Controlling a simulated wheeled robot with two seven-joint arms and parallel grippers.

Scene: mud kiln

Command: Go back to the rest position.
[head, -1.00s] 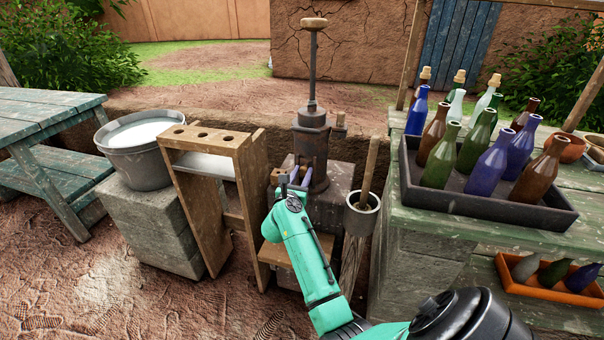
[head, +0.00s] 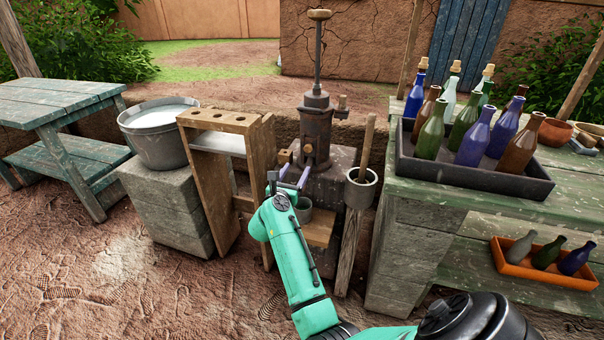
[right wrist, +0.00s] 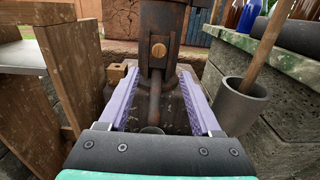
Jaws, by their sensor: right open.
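My right gripper (head: 289,180) is open and empty. In the head view it is in front of the rusty hand pump (head: 316,130), with its lilac fingers spread. In the right wrist view the fingers (right wrist: 157,100) stand on either side of the pump's lower part (right wrist: 160,50), with nothing held between them. A grey cup (head: 303,209) stands low on a wooden step (head: 320,228), partly hidden behind my right gripper and arm. My left gripper is in neither view.
A wooden rack (head: 214,122) with holes stands left of my arm, close by. A post with a grey cup (head: 361,190) stands right. A green table (head: 420,195) bears a bottle tray (head: 480,178); an orange tray (head: 548,273) sits below. A bucket (head: 160,140) stands on blocks.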

